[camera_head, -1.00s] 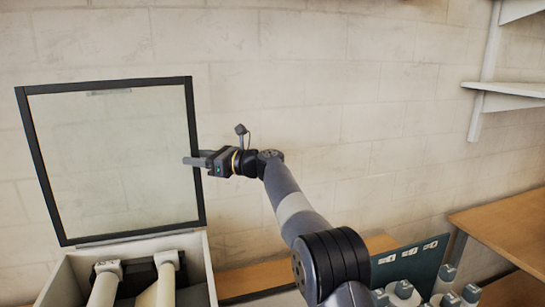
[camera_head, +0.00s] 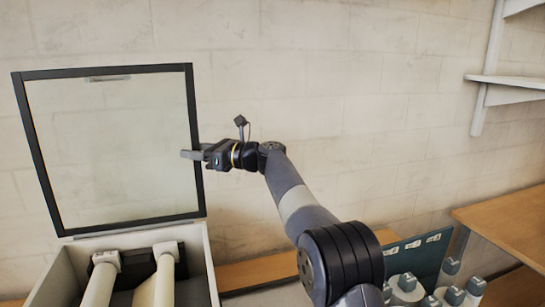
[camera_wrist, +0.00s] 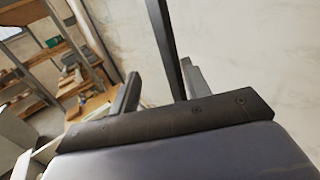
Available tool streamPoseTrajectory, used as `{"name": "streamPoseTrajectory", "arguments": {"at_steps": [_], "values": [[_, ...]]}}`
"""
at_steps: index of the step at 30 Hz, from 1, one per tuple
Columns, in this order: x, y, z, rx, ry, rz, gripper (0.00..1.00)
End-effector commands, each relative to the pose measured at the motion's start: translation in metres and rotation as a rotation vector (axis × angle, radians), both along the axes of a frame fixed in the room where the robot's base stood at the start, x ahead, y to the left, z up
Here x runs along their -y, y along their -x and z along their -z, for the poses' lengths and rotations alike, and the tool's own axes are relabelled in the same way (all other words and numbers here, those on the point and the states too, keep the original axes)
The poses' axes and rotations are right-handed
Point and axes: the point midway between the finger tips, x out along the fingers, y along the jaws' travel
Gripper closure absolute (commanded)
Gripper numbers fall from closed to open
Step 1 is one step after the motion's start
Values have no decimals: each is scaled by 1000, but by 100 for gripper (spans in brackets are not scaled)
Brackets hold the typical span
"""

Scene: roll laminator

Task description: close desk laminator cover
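The laminator cover (camera_head: 112,217) is a clear panel in a dark frame, standing open and nearly upright at the back of the light laminator body (camera_head: 206,262) in the head view. A small grey handle strip (camera_head: 108,78) is at its top edge. My gripper (camera_head: 190,154) is at the middle of the cover's right side, with a finger reaching across the frame. In the wrist view the dark frame bar (camera_wrist: 166,45) runs between my two parted fingers (camera_wrist: 160,88). I cannot tell whether either finger touches it.
White rollers (camera_head: 164,282) lie in the open body below the cover. A block wall (camera_head: 350,100) stands behind. White-and-grey containers (camera_head: 405,285) and a dark panel (camera_head: 418,258) are at lower right, beside a wooden table (camera_head: 510,225). The wrist view shows wooden shelves (camera_wrist: 45,55).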

Motion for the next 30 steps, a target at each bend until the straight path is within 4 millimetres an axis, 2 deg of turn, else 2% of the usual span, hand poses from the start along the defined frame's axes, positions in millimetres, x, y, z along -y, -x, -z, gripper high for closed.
{"name": "streamPoseTrajectory", "arguments": {"at_steps": [11, 24, 30], "values": [[0, 3, 2, 0, 1, -2, 56], [9, 31, 10, 0, 1, -4, 56], [11, 37, 10, -2, 2, -4, 56]]}}
